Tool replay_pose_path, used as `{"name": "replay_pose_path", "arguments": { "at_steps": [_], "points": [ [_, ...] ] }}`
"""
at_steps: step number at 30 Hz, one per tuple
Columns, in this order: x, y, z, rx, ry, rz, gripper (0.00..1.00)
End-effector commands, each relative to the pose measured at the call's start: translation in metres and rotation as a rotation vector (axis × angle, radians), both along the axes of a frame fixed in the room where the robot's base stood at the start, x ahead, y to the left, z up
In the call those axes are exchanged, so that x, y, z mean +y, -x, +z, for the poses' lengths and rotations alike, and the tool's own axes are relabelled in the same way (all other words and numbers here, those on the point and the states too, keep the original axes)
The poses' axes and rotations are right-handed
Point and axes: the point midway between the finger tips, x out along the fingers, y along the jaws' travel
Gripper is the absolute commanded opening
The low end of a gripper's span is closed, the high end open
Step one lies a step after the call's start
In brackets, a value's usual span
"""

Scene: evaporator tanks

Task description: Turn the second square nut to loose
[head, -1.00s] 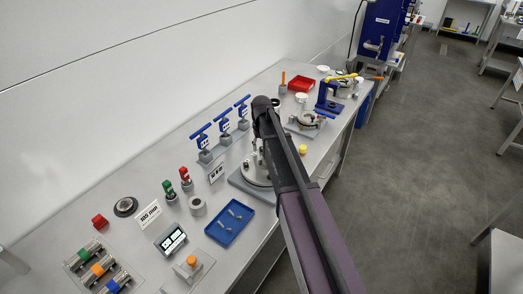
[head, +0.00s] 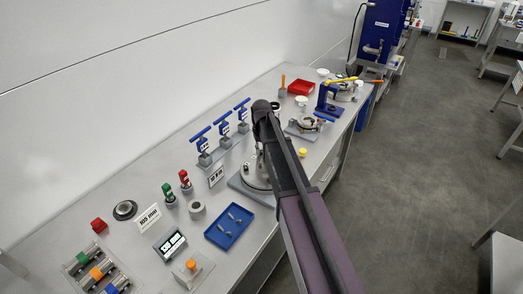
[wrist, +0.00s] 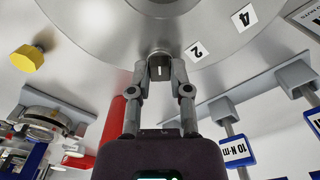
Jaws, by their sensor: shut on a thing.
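The second square nut (wrist: 160,66) is a small dark block at the rim of a round grey metal flange (wrist: 105,25), just beside a white label (wrist: 196,50) marked 2. My gripper (wrist: 160,78) is closed with a fingertip on each side of the nut in the wrist view. In the head view the flanged tank (head: 252,178) stands on a grey base at the middle of the bench, partly hidden by my arm. My gripper and the nut are hidden there.
A label marked 4 (wrist: 245,19) sits further along the flange. Blue-handled torque tools (head: 223,128) stand behind the tank, one labelled 10 N·m. A yellow knob (wrist: 27,58) is left in the wrist view. A blue tray (head: 230,225) with small metal parts lies in front.

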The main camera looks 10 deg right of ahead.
Motion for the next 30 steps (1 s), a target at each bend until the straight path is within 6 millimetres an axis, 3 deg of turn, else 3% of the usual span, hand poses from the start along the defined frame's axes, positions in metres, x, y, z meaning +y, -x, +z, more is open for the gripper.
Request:
{"name": "replay_pose_path", "arguments": {
  "at_steps": [11,30],
  "points": [
    [0.0012,0.0004,-0.0002,0.001,-0.003,0.148,0.00],
    [0.0012,0.0006,-0.0002,0.001,-0.003,0.607,0.00]
  ]
}}
